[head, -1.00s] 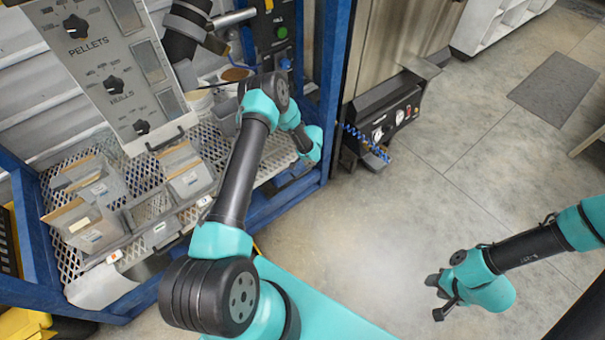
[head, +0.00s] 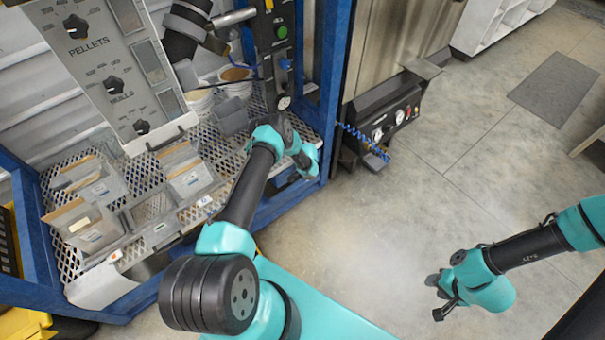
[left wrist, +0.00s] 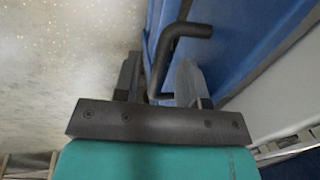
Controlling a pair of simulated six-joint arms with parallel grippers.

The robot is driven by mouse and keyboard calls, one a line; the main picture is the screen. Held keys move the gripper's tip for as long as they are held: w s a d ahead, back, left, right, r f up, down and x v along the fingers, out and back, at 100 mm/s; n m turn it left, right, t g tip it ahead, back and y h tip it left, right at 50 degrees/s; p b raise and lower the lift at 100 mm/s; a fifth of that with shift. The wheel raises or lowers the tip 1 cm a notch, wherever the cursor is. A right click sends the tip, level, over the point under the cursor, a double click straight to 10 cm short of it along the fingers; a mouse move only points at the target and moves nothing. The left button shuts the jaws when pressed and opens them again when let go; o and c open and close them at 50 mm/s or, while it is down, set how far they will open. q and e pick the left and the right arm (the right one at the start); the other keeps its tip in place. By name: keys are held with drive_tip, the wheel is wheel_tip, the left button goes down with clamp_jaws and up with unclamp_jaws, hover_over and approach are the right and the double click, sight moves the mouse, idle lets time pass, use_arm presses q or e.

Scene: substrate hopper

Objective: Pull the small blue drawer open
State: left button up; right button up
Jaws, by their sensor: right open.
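A blue panel (left wrist: 225,45), which looks like the drawer's front, fills the right part of the left wrist view. A dark bent bar handle (left wrist: 183,30) stands off it. My left gripper (left wrist: 159,62) is open, with its fingers apart on either side of the handle's lower part. I cannot tell whether they touch it. In the head view my left wrist (head: 305,158) is at the blue frame's right front corner, and it hides the fingertips and most of the drawer area. My right gripper (head: 440,297) is open and empty over the floor at the right.
The hopper's grey control panel (head: 120,75) and several clear bins (head: 90,225) stand over the mesh shelf (head: 145,175) at the left. A black gauge box (head: 385,125) with a blue coiled hose is right of the frame. The floor (head: 350,240) in front is clear.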

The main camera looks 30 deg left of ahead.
use_arm(q)
clamp_jaws()
idle(0.4)
